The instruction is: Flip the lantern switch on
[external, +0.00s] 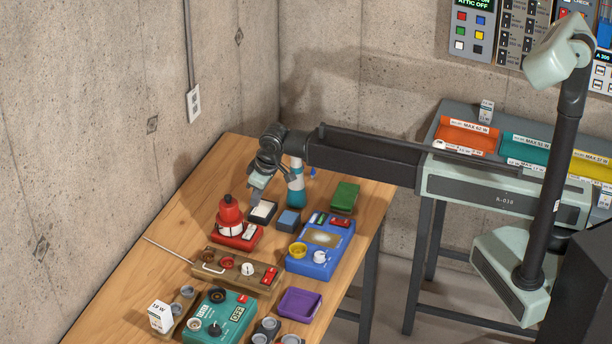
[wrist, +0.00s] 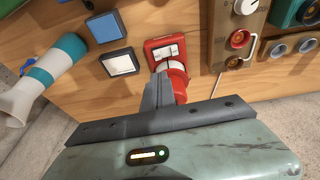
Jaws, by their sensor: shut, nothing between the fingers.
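The red lantern (external: 230,212) stands on the wooden bench in the external view, with a domed top and a red base (external: 238,239). A small pale switch (external: 249,231) sits on the right part of that base. In the wrist view the lantern (wrist: 177,84) is partly hidden behind my fingers, and its red base with the light switch plate (wrist: 164,52) shows just beyond them. My gripper (external: 255,199) is shut and empty, above and behind the lantern. In the wrist view its fingertips (wrist: 160,76) overlap the lantern's edge; I cannot tell whether they touch it.
A white-framed pad (external: 263,211) and a blue block (external: 289,220) lie near the gripper. A teal-and-white bottle (external: 296,185) stands behind them. A blue panel (external: 320,248) lies to the right, and a wooden panel with knobs (external: 235,270) lies in front.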

